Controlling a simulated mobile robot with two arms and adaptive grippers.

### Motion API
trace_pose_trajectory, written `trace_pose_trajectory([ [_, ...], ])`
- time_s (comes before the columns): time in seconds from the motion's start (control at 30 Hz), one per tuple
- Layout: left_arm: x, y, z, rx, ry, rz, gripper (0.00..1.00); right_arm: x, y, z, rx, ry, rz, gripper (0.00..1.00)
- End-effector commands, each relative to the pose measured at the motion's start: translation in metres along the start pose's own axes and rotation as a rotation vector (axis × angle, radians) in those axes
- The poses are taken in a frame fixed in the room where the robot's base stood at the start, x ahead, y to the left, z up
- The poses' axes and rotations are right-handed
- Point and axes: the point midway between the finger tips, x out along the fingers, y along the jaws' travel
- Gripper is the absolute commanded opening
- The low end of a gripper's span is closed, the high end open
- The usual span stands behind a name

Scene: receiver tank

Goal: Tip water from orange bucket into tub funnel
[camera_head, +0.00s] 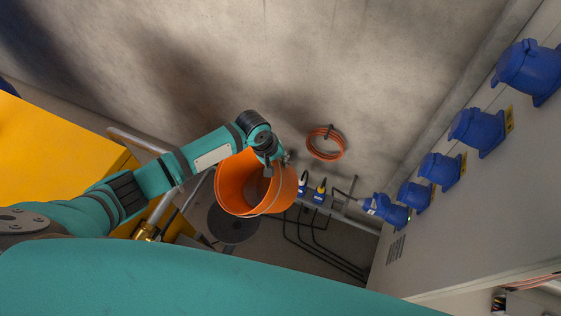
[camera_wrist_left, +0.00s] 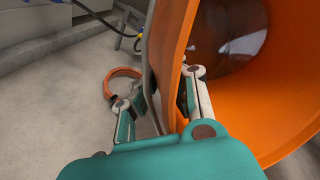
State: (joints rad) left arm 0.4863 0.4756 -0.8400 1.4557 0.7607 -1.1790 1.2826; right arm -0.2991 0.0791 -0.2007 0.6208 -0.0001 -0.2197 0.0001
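The orange bucket (camera_head: 234,186) hangs in the middle of the head view, with its open mouth toward the camera and its thin handle over the front. My left gripper (camera_head: 273,162) is at the bucket's upper right rim. In the left wrist view, the two fingers of the gripper (camera_wrist_left: 168,88) straddle the wall of the bucket (camera_wrist_left: 285,95) and look closed on it. A glossy patch, perhaps water, shows inside the bucket. A dark round piece (camera_head: 234,230), possibly the funnel, sits below the bucket and is partly hidden by it. My right gripper is out of view.
A yellow cabinet or tank (camera_head: 50,150) with a grey rail (camera_head: 138,141) stands at left. Blue sockets (camera_head: 478,130) line the right-hand panel. Dark cables (camera_head: 322,250) run along the floor below.

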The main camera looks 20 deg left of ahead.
Motion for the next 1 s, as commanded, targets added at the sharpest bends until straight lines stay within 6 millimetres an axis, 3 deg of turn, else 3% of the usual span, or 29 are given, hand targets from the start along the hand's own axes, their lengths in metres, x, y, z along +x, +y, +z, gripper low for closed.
trace_pose_trajectory([
  [0.8,-0.041,0.001,0.0,-0.001,-0.001,0.208,0.0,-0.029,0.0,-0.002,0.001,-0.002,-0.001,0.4],
  [1.0,-0.043,0.001,-0.001,0.0,0.0,0.226,0.0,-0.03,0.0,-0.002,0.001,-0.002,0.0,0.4],
])
